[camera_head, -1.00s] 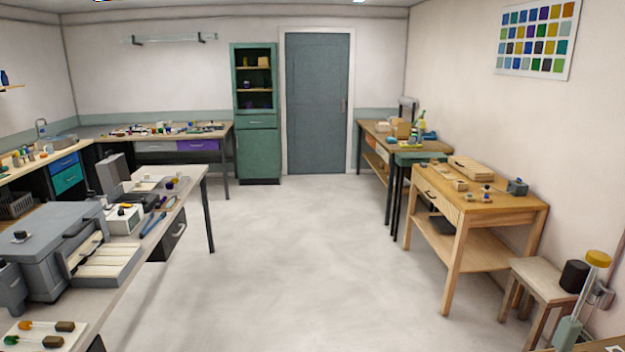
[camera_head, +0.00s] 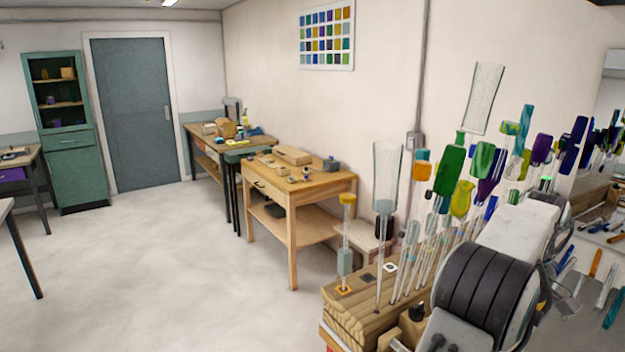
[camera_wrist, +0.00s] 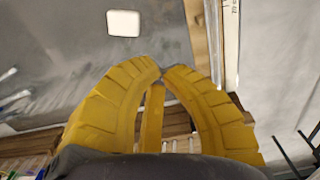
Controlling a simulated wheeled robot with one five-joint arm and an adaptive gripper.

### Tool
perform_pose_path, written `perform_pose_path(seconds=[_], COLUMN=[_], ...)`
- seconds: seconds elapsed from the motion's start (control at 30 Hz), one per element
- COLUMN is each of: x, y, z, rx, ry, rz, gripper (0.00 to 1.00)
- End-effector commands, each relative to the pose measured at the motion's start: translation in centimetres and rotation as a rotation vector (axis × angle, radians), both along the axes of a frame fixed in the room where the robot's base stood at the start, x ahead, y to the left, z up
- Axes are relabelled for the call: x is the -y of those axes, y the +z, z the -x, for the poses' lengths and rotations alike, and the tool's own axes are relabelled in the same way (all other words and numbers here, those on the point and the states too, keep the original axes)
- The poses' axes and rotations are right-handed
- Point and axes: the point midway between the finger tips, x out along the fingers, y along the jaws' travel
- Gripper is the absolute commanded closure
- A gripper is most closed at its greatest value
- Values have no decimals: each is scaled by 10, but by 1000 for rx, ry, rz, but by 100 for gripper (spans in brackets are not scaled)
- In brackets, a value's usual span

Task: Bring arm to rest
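My gripper (camera_wrist: 162,72) shows in the wrist view as curved yellow fingers whose tips come together. I see no object held between the tips. A further yellow strip shows between the fingers, below the tips. In the wrist view, a grey surface with a pale rounded rectangle lies beyond the gripper. A wooden strip runs past on the right of the tips. I cannot clearly make out my gripper in the head view.
A wooden block rack (camera_head: 347,322) at lower right holds several upright glass rods with coloured ends, including a green one (camera_head: 449,171). A wooden workbench (camera_head: 297,195) stands behind it. A grey door (camera_head: 130,115) is at the back left. The pale floor in between is clear.

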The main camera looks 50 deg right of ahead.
Motion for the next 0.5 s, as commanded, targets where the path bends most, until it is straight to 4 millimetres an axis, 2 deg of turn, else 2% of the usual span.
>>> perform_pose_path(seconds=[0.5], x=[7], y=[0], z=[1], rx=[1], ry=[-206], rz=[28], gripper=[100])
